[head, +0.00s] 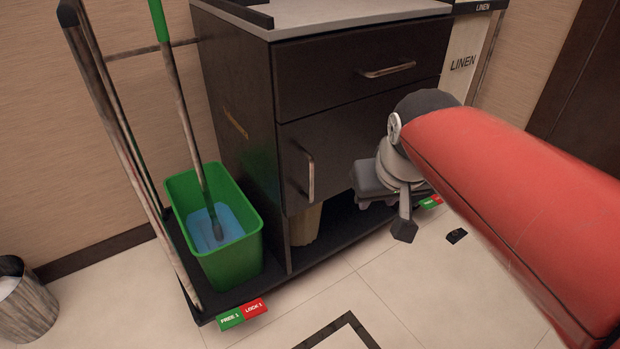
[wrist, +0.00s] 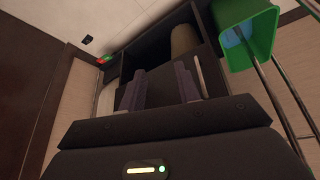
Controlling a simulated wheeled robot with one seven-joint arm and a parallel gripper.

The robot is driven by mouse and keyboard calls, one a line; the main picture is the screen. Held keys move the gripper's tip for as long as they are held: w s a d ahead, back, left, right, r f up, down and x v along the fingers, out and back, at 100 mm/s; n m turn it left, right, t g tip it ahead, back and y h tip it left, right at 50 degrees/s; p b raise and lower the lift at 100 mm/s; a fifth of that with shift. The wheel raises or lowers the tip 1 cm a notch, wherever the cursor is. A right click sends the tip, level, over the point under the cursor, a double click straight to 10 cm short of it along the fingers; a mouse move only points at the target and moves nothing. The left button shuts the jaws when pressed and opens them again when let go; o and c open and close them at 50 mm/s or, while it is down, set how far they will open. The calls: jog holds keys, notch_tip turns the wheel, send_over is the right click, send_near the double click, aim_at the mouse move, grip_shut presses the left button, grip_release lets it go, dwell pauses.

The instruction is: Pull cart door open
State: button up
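The dark cart door (head: 335,140) sits below a drawer on the cart's front and looks closed. Its vertical metal handle (head: 310,177) is near the door's left edge in the head view. My gripper (head: 375,190) is right of the handle and apart from it, in front of the door's right part. In the wrist view, my gripper (wrist: 160,87) shows two separated fingers with nothing visible between them. The handle (wrist: 199,76) shows just right of the right finger there, outside the gap. My red arm hides the door's right side in the head view.
A drawer with a horizontal handle (head: 388,70) is above the door. A green bucket (head: 215,240) with a mop stands on the cart's left shelf. A linen bag (head: 462,60) is at the right. A waste bin (head: 25,305) stands far left. The floor in front is mostly clear.

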aim_at(311, 173)
jog(key=w+a+n, duration=0.1)
jog(key=w+a, duration=0.2)
jog(key=w, duration=0.1)
jog(key=w+a+f, duration=0.1)
jog(key=w+a, duration=0.2)
jog(key=w, duration=0.2)
jog(key=w+a+n+g+y+b, duration=0.1)
jog(key=w+a, duration=0.3)
jog(key=w, duration=0.1)
jog(key=shift+f+n, duration=0.3)
jog(key=shift+f, duration=0.05)
jog(key=shift+w+a+f, duration=0.1)
jog(key=shift+w+f, duration=0.05)
jog(key=shift+f, duration=0.05)
jog(key=b+x, duration=0.1)
jog(key=x, duration=0.6)
jog(key=shift+f, duration=0.15)
grip_shut()
